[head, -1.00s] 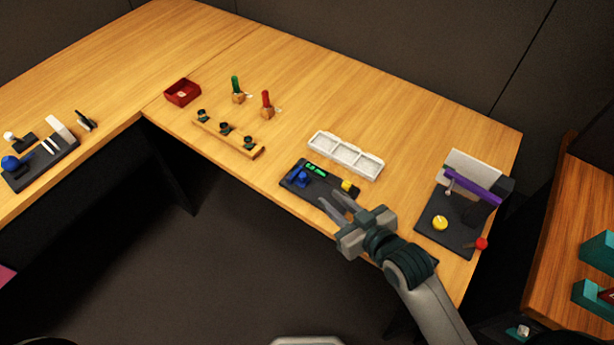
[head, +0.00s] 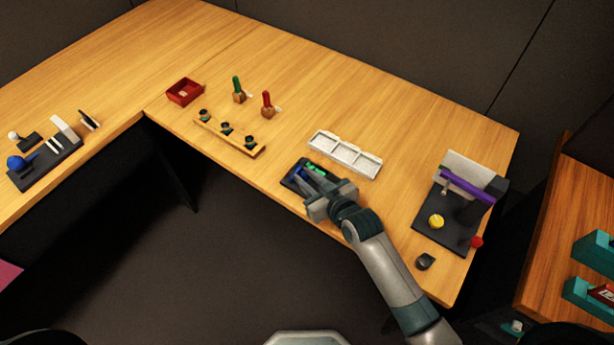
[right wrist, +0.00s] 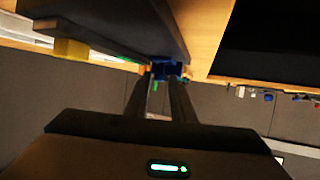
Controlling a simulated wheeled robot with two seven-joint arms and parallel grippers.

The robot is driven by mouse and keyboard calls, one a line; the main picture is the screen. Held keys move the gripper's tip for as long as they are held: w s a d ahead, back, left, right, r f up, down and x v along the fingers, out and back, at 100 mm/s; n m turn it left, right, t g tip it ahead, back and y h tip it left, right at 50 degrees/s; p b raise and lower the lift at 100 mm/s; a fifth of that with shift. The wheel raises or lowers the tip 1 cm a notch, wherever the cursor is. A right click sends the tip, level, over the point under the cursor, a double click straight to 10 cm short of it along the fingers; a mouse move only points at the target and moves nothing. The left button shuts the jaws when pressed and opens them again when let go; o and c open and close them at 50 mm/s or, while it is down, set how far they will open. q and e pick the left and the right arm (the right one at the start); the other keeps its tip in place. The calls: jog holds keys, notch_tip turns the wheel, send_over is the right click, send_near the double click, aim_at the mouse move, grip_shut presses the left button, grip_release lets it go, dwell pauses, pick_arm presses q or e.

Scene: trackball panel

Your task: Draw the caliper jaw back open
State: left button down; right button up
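The caliper is a dark base plate (head: 288,183) near the front edge of the desk, with a blue jaw part (head: 298,171) and a green part (head: 316,168) on it. My right gripper (head: 309,178) reaches over the plate from the front right, fingers pointing at the blue part and hiding much of the plate. In the right wrist view the two fingers (right wrist: 160,82) stand apart, with the blue part (right wrist: 168,68) at their tips; I cannot tell whether they touch it. A yellow block (right wrist: 70,48) shows at the upper left there. My left gripper is out of view.
A white three-part tray (head: 345,154) lies just behind the caliper. A dark stand with a purple bar (head: 466,188) and a yellow knob (head: 436,222) is to the right. A small dark object (head: 425,262) lies near the front edge. A wooden rack (head: 228,137) is at left.

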grip_shut()
jog(key=shift+s+d+p, duration=0.4)
jog(key=shift+s+d, duration=0.3)
jog(key=shift+d, duration=0.25)
jog(key=shift+s+d+p, duration=0.35)
jog(key=shift+s+d, duration=0.3)
jog(key=shift+d, duration=0.4)
jog(key=shift+f, duration=0.1)
grip_release()
jog(key=shift+s+d, duration=0.1)
jog(key=shift+s, duration=0.1)
